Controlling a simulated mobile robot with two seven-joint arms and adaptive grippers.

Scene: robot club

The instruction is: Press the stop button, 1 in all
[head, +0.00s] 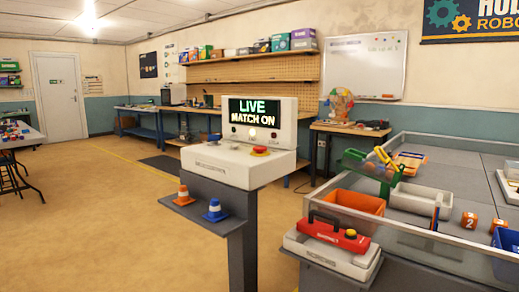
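A white control console (225,168) stands on a grey pedestal near the middle of the head view. A blue button (214,137) sits on the left of the top. The console's screen (255,110) reads "LIVE MATCH ON", with a lit lamp below it. Whether the red button is pressed in is too small to tell. Neither of my grippers is in view.
Open floor (110,220) lies left of the pedestal.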

